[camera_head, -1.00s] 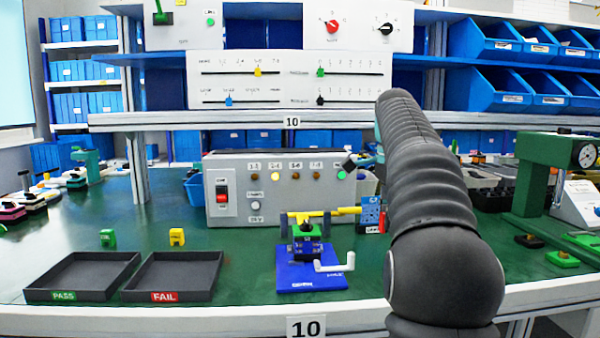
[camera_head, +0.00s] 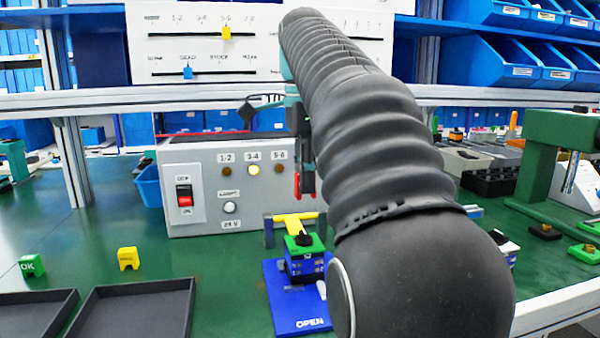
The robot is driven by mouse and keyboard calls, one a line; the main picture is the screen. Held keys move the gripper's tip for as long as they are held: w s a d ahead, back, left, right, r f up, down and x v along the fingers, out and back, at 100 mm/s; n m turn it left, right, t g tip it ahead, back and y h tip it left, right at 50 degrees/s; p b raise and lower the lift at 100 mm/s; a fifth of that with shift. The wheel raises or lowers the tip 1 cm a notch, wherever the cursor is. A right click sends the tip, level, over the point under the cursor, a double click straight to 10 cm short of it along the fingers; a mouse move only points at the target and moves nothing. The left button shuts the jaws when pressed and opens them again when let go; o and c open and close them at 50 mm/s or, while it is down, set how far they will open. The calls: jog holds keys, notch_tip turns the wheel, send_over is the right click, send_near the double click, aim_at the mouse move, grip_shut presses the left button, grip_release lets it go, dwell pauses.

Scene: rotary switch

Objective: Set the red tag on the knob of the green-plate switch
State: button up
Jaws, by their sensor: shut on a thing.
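My gripper (camera_head: 302,172) is seen past my arm, above and behind the fixture. It is shut on a small red thing, which appears to be the red tag (camera_head: 298,186); the dark fingers and my arm hide part of it. Below and in front, a switch with a green plate (camera_head: 316,246) sits on the blue fixture (camera_head: 284,296) marked OPEN. A small dark knob (camera_head: 304,240) shows on top of the green plate. The tag appears above the knob and apart from it. My arm hides the right side of the fixture.
A yellow bar (camera_head: 293,224) stands just behind the switch. The grey control box (camera_head: 210,160) with its red rocker is behind that. Two dark trays (camera_head: 140,310) are at the front left. A green press (camera_head: 565,150) stands right. A shelf edge (camera_head: 180,98) crosses above.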

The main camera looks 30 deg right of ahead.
jog(key=shift+f, duration=0.1)
jog(key=b, duration=0.4)
send_over(305, 233)
jog(key=shift+f, duration=2.75)
jog(key=shift+p, duration=0.85)
jog(key=shift+f+b, duration=0.75)
jog(key=shift+f, duration=0.45)
jog(key=o, duration=0.9)
